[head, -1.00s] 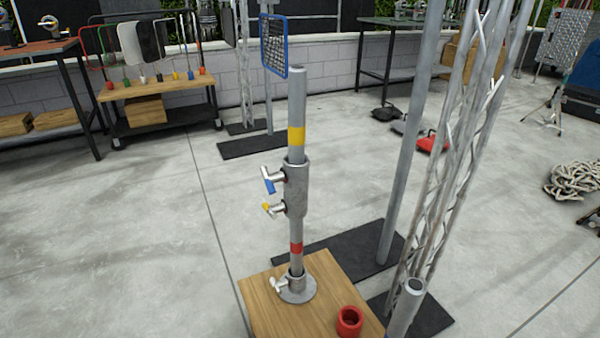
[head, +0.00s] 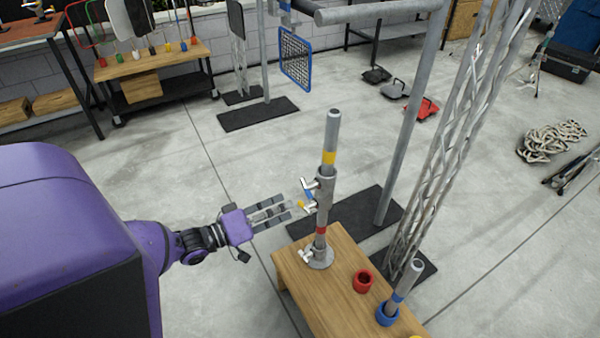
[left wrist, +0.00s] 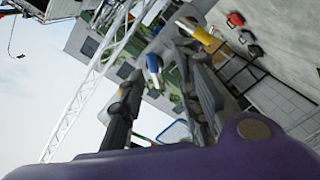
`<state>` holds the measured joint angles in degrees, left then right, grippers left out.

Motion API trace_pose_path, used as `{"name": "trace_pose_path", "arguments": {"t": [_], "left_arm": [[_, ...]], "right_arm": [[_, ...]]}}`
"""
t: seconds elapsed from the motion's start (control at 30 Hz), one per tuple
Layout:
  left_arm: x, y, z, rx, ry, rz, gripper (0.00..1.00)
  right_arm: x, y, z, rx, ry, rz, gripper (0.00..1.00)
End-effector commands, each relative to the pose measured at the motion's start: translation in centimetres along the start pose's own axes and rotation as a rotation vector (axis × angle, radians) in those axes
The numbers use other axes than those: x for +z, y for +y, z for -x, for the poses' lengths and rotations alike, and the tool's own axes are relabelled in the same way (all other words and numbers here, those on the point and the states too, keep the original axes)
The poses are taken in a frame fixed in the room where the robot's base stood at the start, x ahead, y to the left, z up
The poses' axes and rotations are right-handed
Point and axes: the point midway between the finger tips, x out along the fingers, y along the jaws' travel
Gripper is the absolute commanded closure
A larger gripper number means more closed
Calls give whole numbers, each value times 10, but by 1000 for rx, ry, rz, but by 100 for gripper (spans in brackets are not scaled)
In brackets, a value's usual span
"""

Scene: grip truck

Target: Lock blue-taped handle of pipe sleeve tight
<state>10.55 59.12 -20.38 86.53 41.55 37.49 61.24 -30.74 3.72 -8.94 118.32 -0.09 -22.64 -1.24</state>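A grey pipe sleeve (head: 325,190) sits around an upright pipe with a yellow band (head: 329,158) above it and a red band (head: 320,231) below. The blue-taped handle (head: 309,187) sticks out from the sleeve's upper left, and the yellow-taped handle (head: 303,205) is just below it. My left gripper (head: 288,207) is open and empty, just left of the handles. In the left wrist view the blue-taped handle (left wrist: 153,65) shows beyond the spread fingers (left wrist: 165,88), between their lines. Contact is not visible. My right gripper is not in view.
The pipe stands on a wooden top (head: 345,285) with a red ring (head: 363,281) and a short pipe in a blue ring (head: 387,315). A tall truss (head: 430,150) and a grey post (head: 410,120) stand behind to the right.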

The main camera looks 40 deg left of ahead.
Motion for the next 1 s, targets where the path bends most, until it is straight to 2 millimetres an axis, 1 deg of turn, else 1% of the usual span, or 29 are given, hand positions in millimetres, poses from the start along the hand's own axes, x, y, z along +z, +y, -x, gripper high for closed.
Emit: {"name": "trace_pose_path", "arguments": {"t": [0.03, 0.13, 0.27, 0.5, 0.6, 0.73, 1.0], "left_arm": [[-16, 7, -4, 16, 12, 6, 69], [-29, 10, -11, 29, 26, 17, 69], [-31, 11, -26, 34, 29, 19, 69], [-31, 12, -65, 32, 27, 17, 69], [-31, 12, -76, 32, 27, 18, 69], [-31, 12, -84, 30, 27, 17, 69], [-30, 12, -85, 29, 26, 17, 69]], "right_arm": [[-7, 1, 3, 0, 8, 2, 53], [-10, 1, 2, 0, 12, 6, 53], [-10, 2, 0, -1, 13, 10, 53], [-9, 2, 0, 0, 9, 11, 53], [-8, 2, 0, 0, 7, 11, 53], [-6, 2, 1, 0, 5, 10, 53], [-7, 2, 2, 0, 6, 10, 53]]}}
